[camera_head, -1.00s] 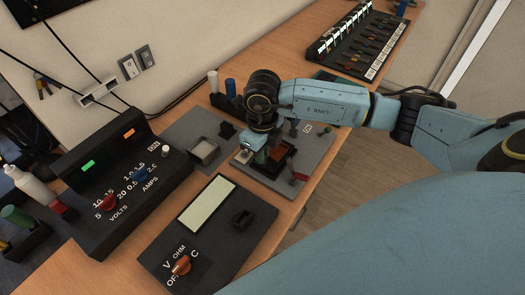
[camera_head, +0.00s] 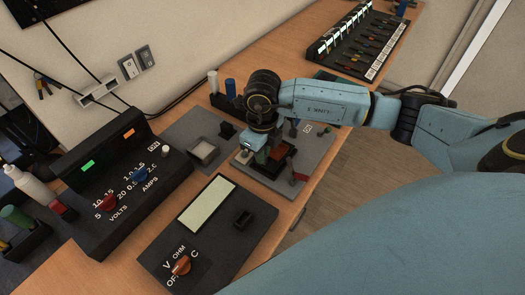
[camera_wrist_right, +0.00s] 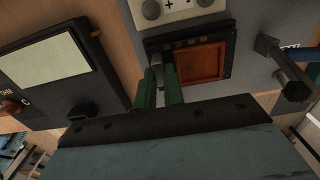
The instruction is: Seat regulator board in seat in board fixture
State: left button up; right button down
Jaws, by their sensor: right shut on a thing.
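My right gripper (camera_head: 265,158) is low over a grey panel (camera_head: 312,150) on the bench. In the right wrist view its two green fingers (camera_wrist_right: 160,90) come down at the left edge of a dark square frame (camera_wrist_right: 227,62) around a reddish-brown face (camera_wrist_right: 196,62). The fingers are shut on the regulator board, but the part between them is mostly hidden. I cannot tell clearly where the board ends and the board fixture's seat begins, or whether the board is fully down. My left gripper is not in view.
A light block with two round studs (camera_wrist_right: 178,8) and a dark post with a lever (camera_wrist_right: 285,70) stand close to the frame. A meter (camera_head: 208,232) and a power supply (camera_head: 120,185) are to the left. A rack (camera_head: 350,42) is at the back.

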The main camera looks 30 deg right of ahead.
pick_arm(q)
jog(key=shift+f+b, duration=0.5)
jog(key=shift+b, duration=0.05)
pick_arm(e)
jog(key=shift+f, duration=0.65)
pick_arm(q)
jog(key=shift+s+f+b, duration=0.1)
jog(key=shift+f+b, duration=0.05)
jog(key=shift+b, duration=0.2)
pick_arm(e)
jog(key=shift+d+f, duration=0.2)
jog(key=shift+f, duration=0.3)
jog(key=c, duration=1.4)
grip_release()
jog(key=shift+c, duration=0.2)
